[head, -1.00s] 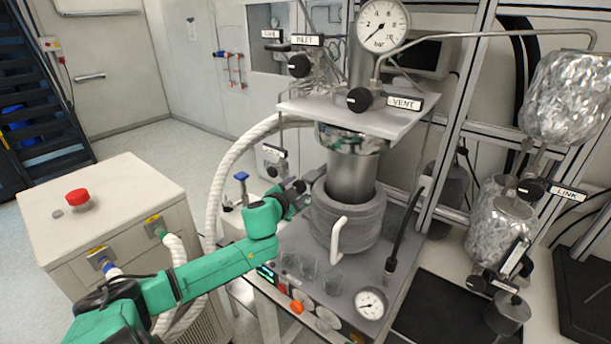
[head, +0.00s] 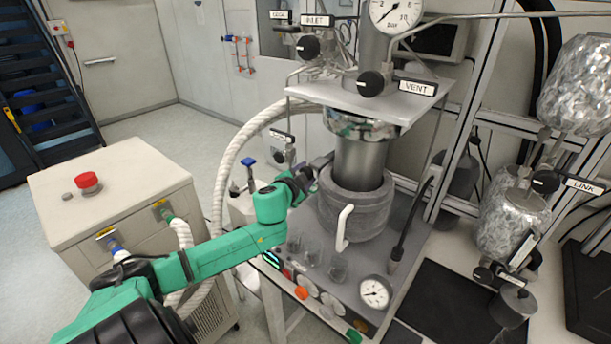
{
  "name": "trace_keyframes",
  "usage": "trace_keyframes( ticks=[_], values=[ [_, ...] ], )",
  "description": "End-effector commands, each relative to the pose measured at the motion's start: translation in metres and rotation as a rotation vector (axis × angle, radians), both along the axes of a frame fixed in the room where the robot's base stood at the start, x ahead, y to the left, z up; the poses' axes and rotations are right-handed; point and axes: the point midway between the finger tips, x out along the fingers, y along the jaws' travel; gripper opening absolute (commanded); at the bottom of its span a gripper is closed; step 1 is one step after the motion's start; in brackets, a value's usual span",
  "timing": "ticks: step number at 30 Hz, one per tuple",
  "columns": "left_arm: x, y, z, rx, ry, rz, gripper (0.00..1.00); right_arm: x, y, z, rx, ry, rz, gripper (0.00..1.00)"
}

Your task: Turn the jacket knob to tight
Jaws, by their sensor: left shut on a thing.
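The reactor's grey jacket (head: 358,212) stands on the bench panel, with a white handle (head: 344,228) on its front and the steel vessel (head: 360,163) rising from it. My left gripper (head: 308,178) is at the left side of the jacket, shut on a small part there. The jaws hide most of that part, so I cannot read its turn position. It is where a jacket knob could sit, but I cannot make out its shape. My right gripper is not in view.
A shelf (head: 365,101) above carries the INLET knob (head: 308,47) and VENT knob (head: 371,83). A thick white hose (head: 229,165) curves behind my left arm. Small glass beakers (head: 311,252) stand in front of the jacket. A cabinet with a red button (head: 86,181) is at left.

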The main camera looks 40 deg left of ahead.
Motion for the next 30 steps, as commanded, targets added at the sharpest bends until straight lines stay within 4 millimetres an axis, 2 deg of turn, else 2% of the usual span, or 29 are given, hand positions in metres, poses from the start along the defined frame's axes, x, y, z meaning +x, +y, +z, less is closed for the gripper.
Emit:
trace_keyframes(
  ticks=[11, 30],
  values=[
    [0.0, 0.001, -0.004, 0.252, 0.004, 0.005, 0.0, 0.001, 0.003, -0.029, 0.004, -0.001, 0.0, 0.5],
    [0.0, 0.002, -0.005, 0.863, 0.017, 0.008, 0.0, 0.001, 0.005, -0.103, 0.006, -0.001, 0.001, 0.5]
  ],
)
